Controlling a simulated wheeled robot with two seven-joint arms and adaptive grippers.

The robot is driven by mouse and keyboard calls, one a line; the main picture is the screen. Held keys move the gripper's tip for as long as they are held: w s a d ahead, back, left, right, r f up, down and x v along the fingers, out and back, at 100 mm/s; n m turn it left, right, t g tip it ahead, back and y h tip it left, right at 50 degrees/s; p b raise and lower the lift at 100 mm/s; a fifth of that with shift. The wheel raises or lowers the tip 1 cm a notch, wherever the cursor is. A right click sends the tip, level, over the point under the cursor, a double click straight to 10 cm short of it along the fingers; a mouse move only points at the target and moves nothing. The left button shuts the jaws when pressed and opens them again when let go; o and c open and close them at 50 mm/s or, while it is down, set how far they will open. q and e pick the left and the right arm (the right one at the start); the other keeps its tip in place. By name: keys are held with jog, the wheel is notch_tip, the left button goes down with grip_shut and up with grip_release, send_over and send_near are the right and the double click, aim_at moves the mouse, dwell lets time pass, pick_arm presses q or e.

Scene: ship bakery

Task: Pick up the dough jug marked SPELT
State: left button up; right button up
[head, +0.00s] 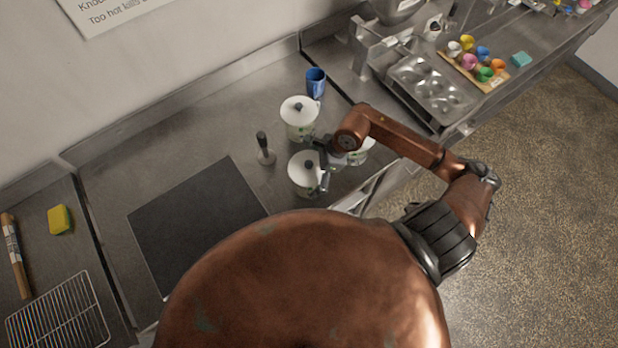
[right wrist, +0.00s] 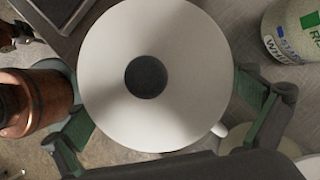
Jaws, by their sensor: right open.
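White lidded jugs stand close together on the steel counter: a back jug (head: 299,125), a front jug (head: 303,178) and a third jug (head: 360,156) partly hidden by my right arm. My right gripper (head: 324,162) is at the front jug. In the right wrist view its open fingers (right wrist: 165,105) spread on either side of a round white lid (right wrist: 115,55) with a dark knob. I cannot tell whether they touch the jug. No SPELT mark is readable. A neighbouring jug (right wrist: 292,35) shows a partly cut-off label beginning "WHI". My left gripper is not in view.
A blue cup (head: 315,82) stands behind the back jug. A dark-handled tool (head: 264,148) stands left of the jugs. A dark mat (head: 195,215) lies at left. A muffin tin (head: 430,85) and colourful cups (head: 470,62) are at right.

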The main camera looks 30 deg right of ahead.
jog(key=shift+x, duration=1.05)
jog(key=shift+w+r, duration=0.1)
jog(key=c, duration=1.8)
